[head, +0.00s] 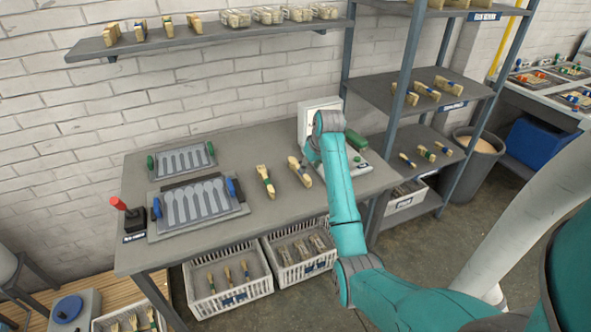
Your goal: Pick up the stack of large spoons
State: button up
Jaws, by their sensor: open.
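Two bundles of wooden spoons lie on the grey workbench (250,228) in the head view, right of the press plates. The left bundle (264,178) is slimmer and has a dark green band. The right bundle (299,171) looks thicker, and its band is hard to make out. I cannot tell for sure which is the stack of large spoons. My teal arm reaches over the right side of the bench, and its wrist is just right of the right bundle. My gripper is hidden behind the wrist, so its fingers and any contact do not show.
A white machine (306,117) stands behind my wrist. A shelf rack (412,88) rises at the right. Crates (228,302) (300,272) sit below.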

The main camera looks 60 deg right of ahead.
aim_at(305, 178)
jog(key=shift+a+x, duration=0.15)
jog(key=shift+x, duration=1.65)
jog(key=shift+a+x, duration=0.1)
jog(key=shift+x, duration=1.65)
jog(key=shift+s, duration=0.1)
grip_shut()
